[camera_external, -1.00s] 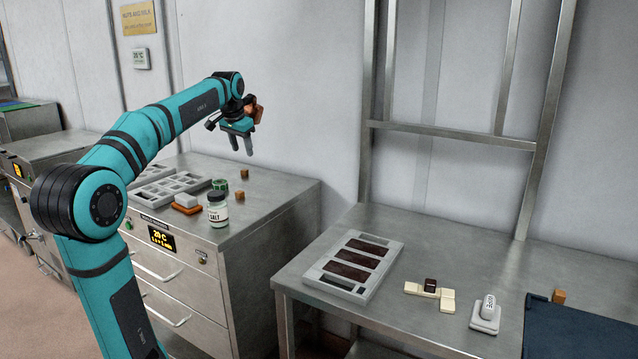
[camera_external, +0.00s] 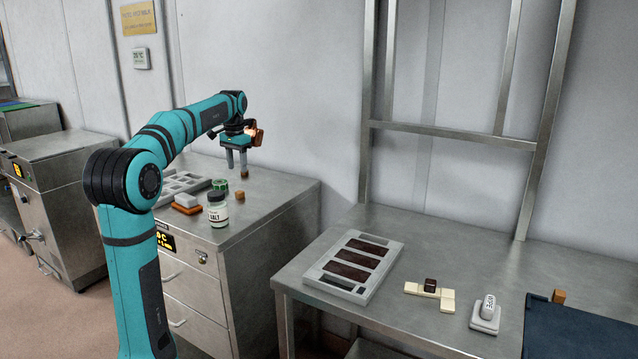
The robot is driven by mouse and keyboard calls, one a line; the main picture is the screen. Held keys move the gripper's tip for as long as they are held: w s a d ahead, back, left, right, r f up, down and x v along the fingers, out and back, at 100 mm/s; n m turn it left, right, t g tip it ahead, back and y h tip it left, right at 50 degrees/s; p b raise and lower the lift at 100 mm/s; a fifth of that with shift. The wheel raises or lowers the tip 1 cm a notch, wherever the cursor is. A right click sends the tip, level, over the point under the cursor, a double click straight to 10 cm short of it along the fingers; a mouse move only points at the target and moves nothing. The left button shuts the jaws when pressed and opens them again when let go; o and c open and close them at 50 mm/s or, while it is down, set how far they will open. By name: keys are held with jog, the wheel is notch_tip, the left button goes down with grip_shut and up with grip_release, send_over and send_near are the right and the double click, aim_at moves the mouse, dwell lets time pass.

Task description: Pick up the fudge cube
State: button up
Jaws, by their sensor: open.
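Several small caramel-brown cubes look like fudge. One cube (camera_external: 244,174) is on the steel cabinet top, right at my gripper's right fingertip and partly hidden by it. A second cube (camera_external: 240,196) sits a little nearer the camera, clear of the fingers.
A salt jar (camera_external: 217,209), a green roll (camera_external: 220,185) and an orange-and-white block (camera_external: 187,205) stand close by on the cabinet. Grey moulds (camera_external: 184,183) lie to the left. The right table holds a filled mould tray (camera_external: 372,247), pale bars (camera_external: 447,300) and a white device (camera_external: 486,315).

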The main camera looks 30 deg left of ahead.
send_over(239, 192)
notch_tip(239, 192, down, 5)
jog(key=shift+d, duration=0.15)
jog(key=shift+w+a+f, duration=0.1)
jog(key=shift+a+f, duration=0.05)
jog(key=shift+f, duration=1.2)
jog(key=shift+w+a+f, duration=0.1)
jog(key=shift+f, duration=1.2)
jog(key=c, duration=1.1)
